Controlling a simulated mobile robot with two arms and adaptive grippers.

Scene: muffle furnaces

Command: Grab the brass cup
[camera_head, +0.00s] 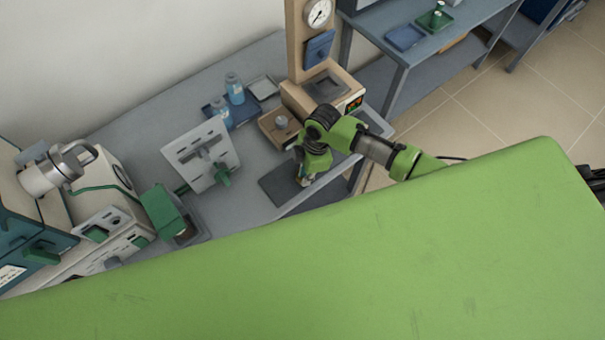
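My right gripper (305,180) is at the end of the green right arm. It points down over the dark grey mat (278,187) near the front edge of the bench. Its fingers are small and partly covered by the wrist, so I cannot tell whether they are open or shut or hold anything. I cannot make out the brass cup for sure; it may be hidden by the gripper or too small to tell. My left gripper is not in view.
A wooden box with a metal knob (281,123) and a wooden press with a gauge (318,14) stand behind the gripper. Blue bottles (234,88), a white panel (202,152) and a green box (162,210) are to the left. My green body covers the foreground.

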